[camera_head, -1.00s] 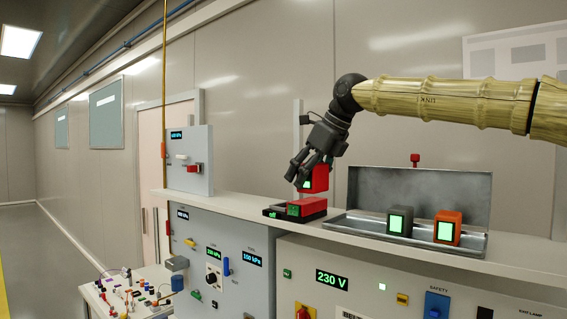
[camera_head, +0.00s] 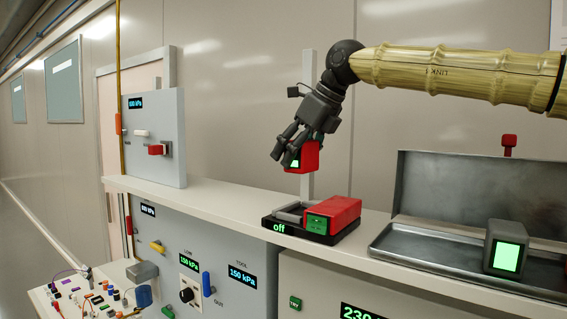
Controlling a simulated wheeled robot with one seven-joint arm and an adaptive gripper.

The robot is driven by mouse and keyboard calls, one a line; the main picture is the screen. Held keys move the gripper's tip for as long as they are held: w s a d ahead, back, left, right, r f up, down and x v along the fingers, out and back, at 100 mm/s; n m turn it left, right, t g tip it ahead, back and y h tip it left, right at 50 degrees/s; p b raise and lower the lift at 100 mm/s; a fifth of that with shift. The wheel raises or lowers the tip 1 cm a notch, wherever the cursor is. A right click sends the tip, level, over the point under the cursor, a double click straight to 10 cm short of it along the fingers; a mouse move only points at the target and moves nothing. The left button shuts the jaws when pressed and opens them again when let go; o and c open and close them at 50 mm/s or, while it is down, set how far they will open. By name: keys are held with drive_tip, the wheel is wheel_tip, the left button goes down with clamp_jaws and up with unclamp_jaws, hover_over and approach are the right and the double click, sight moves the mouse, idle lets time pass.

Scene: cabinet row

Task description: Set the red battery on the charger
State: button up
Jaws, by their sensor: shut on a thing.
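My gripper (camera_head: 290,155) is shut on the red battery (camera_head: 310,157), a small red block with a lit green face partly covered by the fingers. It holds the battery in the air above the charger (camera_head: 283,227), with a visible gap between them. The charger is a low black base marked "off" on the shelf top. It has a grey-framed slot (camera_head: 290,212) on its left and a red block with a green panel (camera_head: 340,209) on its right. I cannot tell how far in front of or behind the slot the battery hangs.
An open metal tray (camera_head: 395,240) with a raised lid stands to the right, holding a grey battery (camera_head: 490,247) with a lit green face. A grey panel box (camera_head: 155,165) stands at the left. The shelf top (camera_head: 225,200) between box and charger is clear.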

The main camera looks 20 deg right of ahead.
sight(305, 156)
drive_tip(key=s+b, duration=0.1)
drive_tip(key=s, duration=0.2)
drive_tip(key=s+b, duration=0.1)
drive_tip(key=s, duration=0.3)
drive_tip(key=shift+a+r, duration=0.15)
drive_tip(key=w+f, duration=0.2)
drive_tip(key=w+f+b, duration=0.1)
drive_tip(key=w+f, duration=0.1)
drive_tip(key=w, duration=0.1)
drive_tip(key=w+f, duration=0.2)
drive_tip(key=w, duration=0.1)
drive_tip(key=shift+b, duration=0.4)
drive_tip(key=shift+f, duration=0.25)
drive_tip(key=s+b, duration=0.1)
drive_tip(key=s, duration=0.5)
drive_tip(key=shift+s, duration=0.25)
drive_tip(key=shift+c, duration=0.9)
drive_tip(key=w+f, duration=0.1)
drive_tip(key=w, duration=0.1)
drive_tip(key=w+f, duration=0.1)
drive_tip(key=f, duration=0.1)
drive_tip(key=shift+w+b, duration=0.4)
drive_tip(key=c, duration=0.5)
drive_tip(key=shift+o, duration=0.2)
drive_tip(key=shift+s+r, duration=0.15)
drive_tip(key=shift+s, duration=0.2)
drive_tip(key=o, duration=1.9)
drive_tip(key=shift+w, duration=0.2)
drive_tip(key=v, duration=1.2)
